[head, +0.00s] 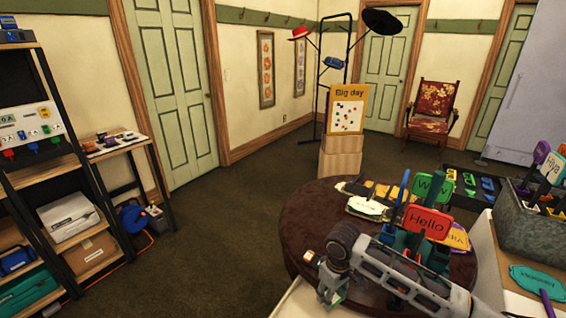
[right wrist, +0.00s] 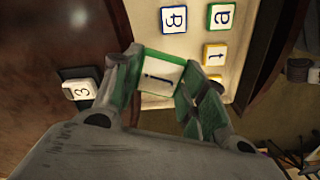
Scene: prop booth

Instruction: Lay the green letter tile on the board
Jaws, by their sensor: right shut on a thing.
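My right gripper (head: 331,292) is low in the head view, in front of the round table, pointing down. In the right wrist view its two green-padded fingers (right wrist: 160,80) are shut on a green-edged white letter tile (right wrist: 158,74). Its letter looks like a J. Behind the held tile lies a cream board (right wrist: 193,58) with a blue-edged tile (right wrist: 174,19), a green-edged tile (right wrist: 221,17) and yellow-edged tiles (right wrist: 214,55). I cannot tell whether the held tile touches the board. My left gripper is not in view.
A tile marked 3 (right wrist: 79,89) sits on a black piece left of the board. The brown round table (head: 300,215) bears word signs, including a red Hello sign (head: 427,222). A grey metal bin (head: 540,225) stands at right. Shelves (head: 45,130) stand at left, with open floor between.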

